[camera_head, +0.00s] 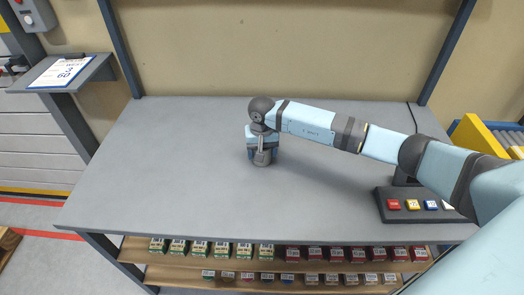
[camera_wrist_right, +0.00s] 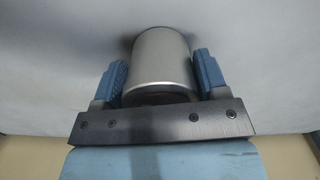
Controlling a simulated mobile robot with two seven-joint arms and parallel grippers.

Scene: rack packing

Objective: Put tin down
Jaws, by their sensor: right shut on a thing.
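The tin (camera_wrist_right: 158,62) is a plain silver-grey cylinder between the two blue fingers of my right gripper (camera_wrist_right: 160,75) in the right wrist view. The gripper is shut on it. In the head view my right gripper (camera_head: 262,155) points down at the middle of the grey table (camera_head: 180,150), and the tin (camera_head: 262,158) shows only partly between its fingers. The tin is at or just above the tabletop; I cannot tell whether it touches. My left gripper is not in view.
A panel with coloured buttons (camera_head: 420,205) stands at the table's right front. Shelves below the front edge hold rows of small boxes (camera_head: 200,248) and tins. A clipboard (camera_head: 62,72) lies on a side ledge at the left. The rest of the tabletop is clear.

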